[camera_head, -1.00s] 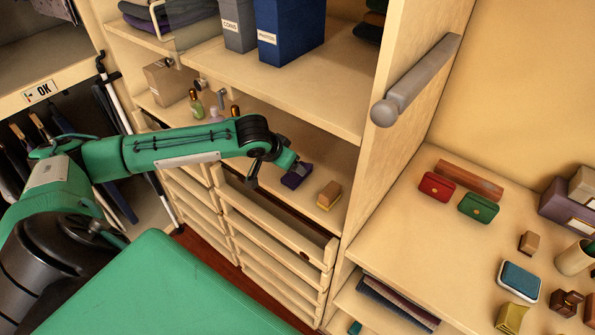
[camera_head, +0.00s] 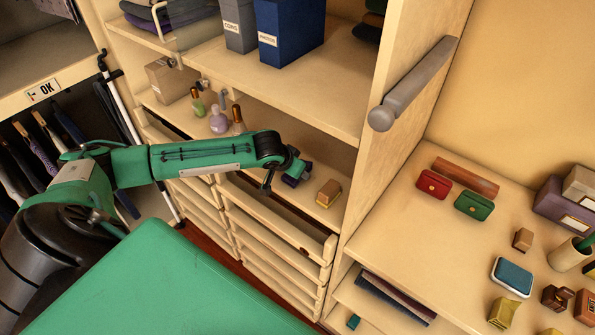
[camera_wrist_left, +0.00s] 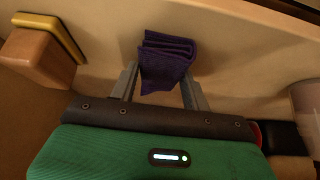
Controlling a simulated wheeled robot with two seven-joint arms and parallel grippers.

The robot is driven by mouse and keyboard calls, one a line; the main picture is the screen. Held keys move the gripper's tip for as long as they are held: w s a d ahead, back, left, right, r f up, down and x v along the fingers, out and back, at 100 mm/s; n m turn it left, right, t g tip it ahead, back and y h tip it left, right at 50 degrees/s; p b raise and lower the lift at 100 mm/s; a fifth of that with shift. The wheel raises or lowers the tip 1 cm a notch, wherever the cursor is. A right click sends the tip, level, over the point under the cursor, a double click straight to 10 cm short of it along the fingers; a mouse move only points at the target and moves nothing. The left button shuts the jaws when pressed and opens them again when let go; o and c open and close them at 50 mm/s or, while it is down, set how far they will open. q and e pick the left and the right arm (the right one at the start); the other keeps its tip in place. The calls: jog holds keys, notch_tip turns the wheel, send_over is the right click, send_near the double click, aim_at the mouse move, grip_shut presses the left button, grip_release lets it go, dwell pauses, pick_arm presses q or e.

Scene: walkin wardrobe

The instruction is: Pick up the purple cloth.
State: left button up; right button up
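The purple cloth (camera_wrist_left: 167,62) is a small, dark, folded bundle on the wooden shelf surface. In the head view only part of the purple cloth (camera_head: 291,181) shows beneath my left gripper (camera_head: 295,176). In the left wrist view the two grey fingers of my left gripper (camera_wrist_left: 160,82) stand apart, one on each side of the cloth's near end. They look open around it; whether they touch it I cannot tell. My right gripper is not in view.
A tan block with a yellow base (camera_head: 328,193) stands just right of the cloth. Small bottles (camera_head: 219,120) stand on the shelf behind my left arm. The upright panel (camera_head: 385,165) closes off the shelf's right side. Slatted drawers (camera_head: 275,235) lie below.

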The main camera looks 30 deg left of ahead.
pick_arm(q)
jog(key=c, duration=0.3)
jog(key=shift+s+r+b, duration=0.15)
jog(key=shift+r+b, duration=0.05)
jog(key=shift+b, duration=0.3)
notch_tip(320, 180, up, 6)
jog(key=shift+r+b, duration=0.1)
jog(key=shift+b, duration=1.15)
jog(key=shift+s+a+r+b, duration=0.1)
jog(key=shift+s+a+b, duration=0.2)
jog(key=shift+s, duration=3)
jog(key=shift+s+a+r+b, duration=0.1)
jog(key=shift+s+a+b, duration=0.2)
jog(key=shift+s, duration=2.95)
jog(key=shift+s+a+r+b, duration=0.1)
jog(key=shift+s+a+b, duration=0.15)
jog(key=shift+s, duration=3.05)
jog(key=shift+f, duration=0.1)
